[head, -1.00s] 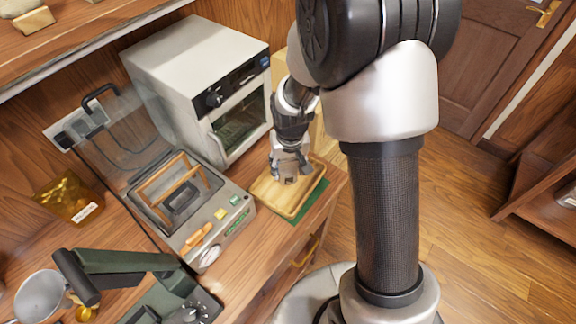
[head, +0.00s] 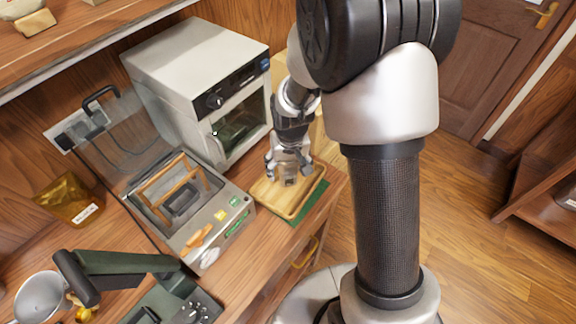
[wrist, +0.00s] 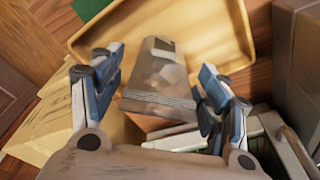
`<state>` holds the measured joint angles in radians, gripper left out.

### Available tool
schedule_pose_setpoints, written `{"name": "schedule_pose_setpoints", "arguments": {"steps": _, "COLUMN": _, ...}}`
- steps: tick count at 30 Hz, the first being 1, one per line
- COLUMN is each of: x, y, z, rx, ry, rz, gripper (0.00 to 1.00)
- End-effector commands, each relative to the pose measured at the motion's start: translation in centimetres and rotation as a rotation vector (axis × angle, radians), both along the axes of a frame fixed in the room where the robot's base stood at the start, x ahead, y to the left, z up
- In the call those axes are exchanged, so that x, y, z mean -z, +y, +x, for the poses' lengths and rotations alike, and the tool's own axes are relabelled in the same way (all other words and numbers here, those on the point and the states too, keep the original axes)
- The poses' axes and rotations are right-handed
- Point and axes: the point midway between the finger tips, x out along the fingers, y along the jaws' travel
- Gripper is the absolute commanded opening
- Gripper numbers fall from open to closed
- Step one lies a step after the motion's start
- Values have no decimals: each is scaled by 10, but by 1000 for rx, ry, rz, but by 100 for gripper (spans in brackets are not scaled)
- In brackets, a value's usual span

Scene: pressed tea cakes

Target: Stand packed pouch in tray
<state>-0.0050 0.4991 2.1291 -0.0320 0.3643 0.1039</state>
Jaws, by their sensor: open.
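The packed pouch (wrist: 160,75), greyish and see-through with a small pale-and-dark label and a ribbed seal band, is at the wooden tray (wrist: 245,35) in the wrist view. My gripper (wrist: 157,68) is open, with one finger on each side of the pouch and gaps visible beside it. In the head view my gripper (head: 288,178) points down over the tray (head: 308,195). The pouch (head: 290,179) is small there and partly hidden between the fingers. It seems upright in the tray, but its base is hidden, so I cannot tell its exact tilt.
The tray lies on a green mat (head: 312,213) near the counter's right edge. A white oven-like machine (head: 190,80) stands behind. A sealer-like device (head: 200,230) with a raised clear lid is on the left. An amber pouch (head: 72,198) sits farther left.

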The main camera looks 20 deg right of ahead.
Motion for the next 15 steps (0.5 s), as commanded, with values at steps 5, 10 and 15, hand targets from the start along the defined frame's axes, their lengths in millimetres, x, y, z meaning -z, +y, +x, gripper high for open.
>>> {"name": "schedule_pose_setpoints", "arguments": {"steps": 5, "x": -33, "y": 0, "z": -3, "rx": 0, "ry": -6, "rz": 1, "gripper": 69}}
{"name": "schedule_pose_setpoints", "arguments": {"steps": 10, "x": -71, "y": 1, "z": -9, "rx": 0, "ry": -6, "rz": 1, "gripper": 69}}
{"name": "schedule_pose_setpoints", "arguments": {"steps": 15, "x": -101, "y": 1, "z": -14, "rx": 0, "ry": -4, "rz": 1, "gripper": 69}}
